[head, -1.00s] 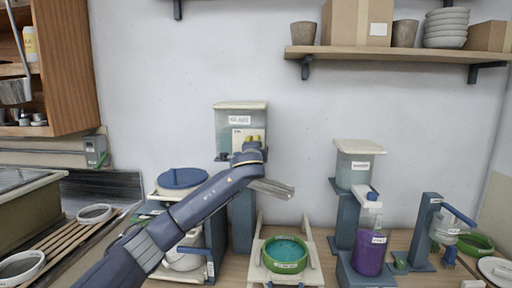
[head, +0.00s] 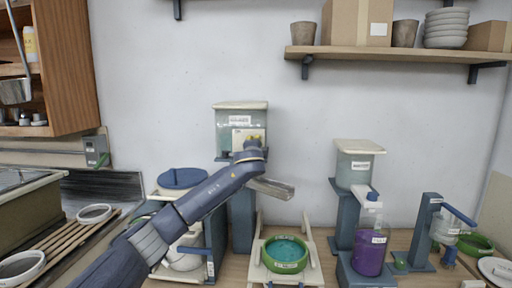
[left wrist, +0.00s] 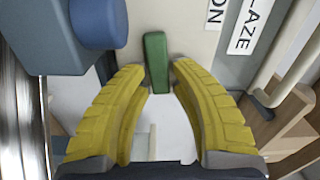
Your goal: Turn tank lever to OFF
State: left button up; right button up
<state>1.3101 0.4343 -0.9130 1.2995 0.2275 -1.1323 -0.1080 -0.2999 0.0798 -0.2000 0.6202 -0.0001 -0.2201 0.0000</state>
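The glaze tank (head: 229,118), a pale clear box with a cream lid and white label, stands on a blue post against the wall. My left gripper (head: 251,145) is at its front, and its arm hides the tank's lower part. In the left wrist view, the green lever (left wrist: 156,62) points roughly along the picture's vertical, between the tips of my open yellow fingers (left wrist: 160,78). Gaps show on both sides of it. An "ON" label (left wrist: 215,12) and a "GLAZE" label (left wrist: 250,25) are beside it. No OFF label is readable. My right gripper is out of view.
A blue rounded part (left wrist: 98,22) sits close left of the lever. Below the tank, a green bowl with teal liquid (head: 285,253) rests on a cream stand. A second tank (head: 354,165) and a purple bottle (head: 370,252) stand to the right.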

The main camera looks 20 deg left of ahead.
pick_arm(q)
grip_shut()
jog(key=shift+f+m, duration=0.25)
jog(key=shift+m, duration=0.55)
jog(key=shift+o, duration=2.4)
grip_release()
jog(key=s+d, duration=0.2)
jog(key=s, duration=0.9)
jog(key=shift+s+d, duration=0.2)
jog(key=shift+s, duration=0.2)
